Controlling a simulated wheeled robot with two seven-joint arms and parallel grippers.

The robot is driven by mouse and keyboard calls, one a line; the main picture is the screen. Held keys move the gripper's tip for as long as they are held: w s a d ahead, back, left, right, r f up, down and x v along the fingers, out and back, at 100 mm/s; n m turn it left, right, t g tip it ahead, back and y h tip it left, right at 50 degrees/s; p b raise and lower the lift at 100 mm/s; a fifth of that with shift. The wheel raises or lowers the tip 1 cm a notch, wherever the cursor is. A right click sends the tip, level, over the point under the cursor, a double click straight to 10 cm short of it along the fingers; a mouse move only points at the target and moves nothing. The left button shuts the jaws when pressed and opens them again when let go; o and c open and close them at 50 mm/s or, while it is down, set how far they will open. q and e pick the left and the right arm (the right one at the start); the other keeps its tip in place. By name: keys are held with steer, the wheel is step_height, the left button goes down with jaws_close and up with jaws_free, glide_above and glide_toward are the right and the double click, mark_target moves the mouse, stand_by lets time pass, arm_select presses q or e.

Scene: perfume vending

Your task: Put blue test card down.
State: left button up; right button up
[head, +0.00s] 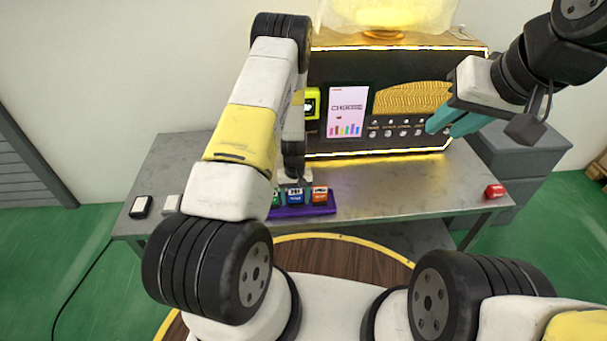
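A purple tray (318,209) stands near the front edge of the grey table. It holds a green card (276,198), a blue test card (295,197) and an orange card (319,194) in a row. The blue card is in the middle, upright in the tray. My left gripper (293,180) is directly above the blue card, pointing down. Its fingertips are too small and partly hidden by my forearm, so I cannot tell whether it touches or grips the card. My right gripper (443,130) has teal fingers apart, empty, in front of the vending machine's right side.
The black vending machine (410,62) with a lit pink screen (348,111) stands at the table's back. A black item (141,207) and white item (171,203) lie at left; a red item (494,191) lies at right.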

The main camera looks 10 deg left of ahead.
arm_select(q)
steer(key=shift+o, duration=0.2)
step_height(320, 180, up, 12)
steer(key=shift+f, duration=0.1)
steer(key=s+d+r+m+t+h, duration=0.1)
steer(key=s+r, duration=0.1)
steer(key=r, duration=1)
steer(key=s+d+r+t+h, duration=0.1)
steer(key=s+r+t, duration=0.15)
steer(key=r, duration=0.95)
steer(key=s+r+m+t, duration=0.2)
steer(key=s+r, duration=1.3)
steer(key=s, duration=0.5)
steer(key=shift+r+m+t, duration=0.25)
steer(key=shift+m+t, duration=0.1)
steer(key=shift+m, duration=0.05)
steer(key=shift+w+d, duration=0.1)
steer(key=shift+w, duration=0.05)
